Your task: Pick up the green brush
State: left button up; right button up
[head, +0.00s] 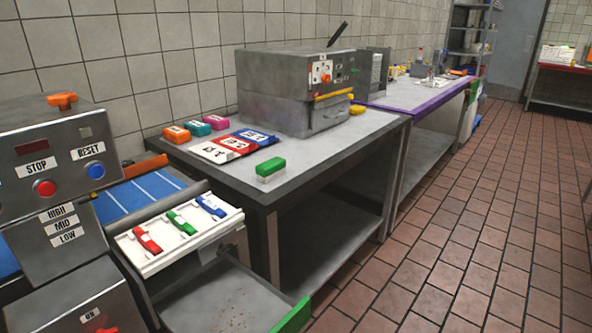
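The green brush (270,168) rests on the grey metal table (310,165) in the head view, near the table's front edge. It is a green block with a pale lower part facing the table. Nothing touches it. Neither of my grippers shows in the head view.
Orange (177,134), teal (199,128) and pink (216,122) blocks sit behind it, beside marked cards (234,146). A metal machine (300,90) stands at the back. A white tray (175,233) with red, green and blue items lies at left. The tiled floor (470,240) is open.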

aim_at(266, 171)
jog(key=z, duration=1.1)
jog(key=i, duration=3.2)
jog(key=u, duration=2.85)
